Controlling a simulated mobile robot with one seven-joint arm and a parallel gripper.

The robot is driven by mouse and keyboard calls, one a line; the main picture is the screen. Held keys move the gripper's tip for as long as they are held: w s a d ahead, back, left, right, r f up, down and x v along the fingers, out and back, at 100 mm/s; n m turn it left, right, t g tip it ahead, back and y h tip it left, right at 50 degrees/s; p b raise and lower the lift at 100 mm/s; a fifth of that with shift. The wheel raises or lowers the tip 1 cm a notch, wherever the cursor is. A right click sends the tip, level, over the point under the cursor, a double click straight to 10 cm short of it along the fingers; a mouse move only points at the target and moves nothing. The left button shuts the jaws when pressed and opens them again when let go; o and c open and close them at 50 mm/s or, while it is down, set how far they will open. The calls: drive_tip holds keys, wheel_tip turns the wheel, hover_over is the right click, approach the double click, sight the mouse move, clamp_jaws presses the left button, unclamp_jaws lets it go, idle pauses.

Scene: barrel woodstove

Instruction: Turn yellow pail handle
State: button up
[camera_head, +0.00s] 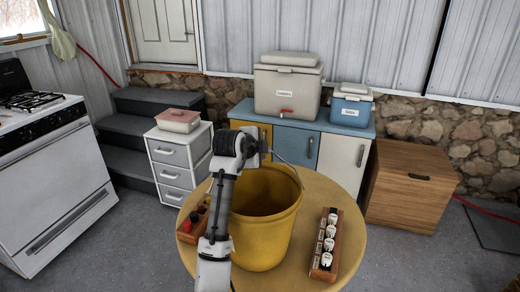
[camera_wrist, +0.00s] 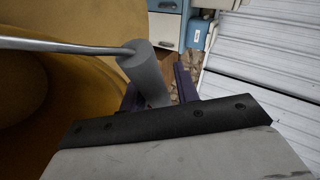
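The yellow pail (camera_head: 262,222) stands open-topped on a round wooden table. Its thin wire handle (camera_head: 287,170) is raised and slants from the right rim up to my gripper (camera_head: 264,146). In the wrist view the wire (camera_wrist: 70,46) enters a grey cylindrical grip (camera_wrist: 143,74). My gripper's dark fingers (camera_wrist: 157,90) stand apart on either side of the grip. The grip overlaps the left finger, and a narrow gap shows before the right finger. Contact on the left side cannot be told. The pail's yellow wall (camera_wrist: 75,95) fills the left of the wrist view.
On the table (camera_head: 345,225), a wooden rack (camera_head: 326,250) with several white-topped items stands right of the pail. A reddish-brown tray (camera_head: 190,228) with small items is at left. Behind are a cabinet (camera_head: 338,128) with coolers, a white drawer unit (camera_head: 178,160) and a wooden chest (camera_head: 408,190).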

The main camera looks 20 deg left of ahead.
drive_tip(key=shift+o, duration=1)
drive_tip(key=shift+f, duration=0.15)
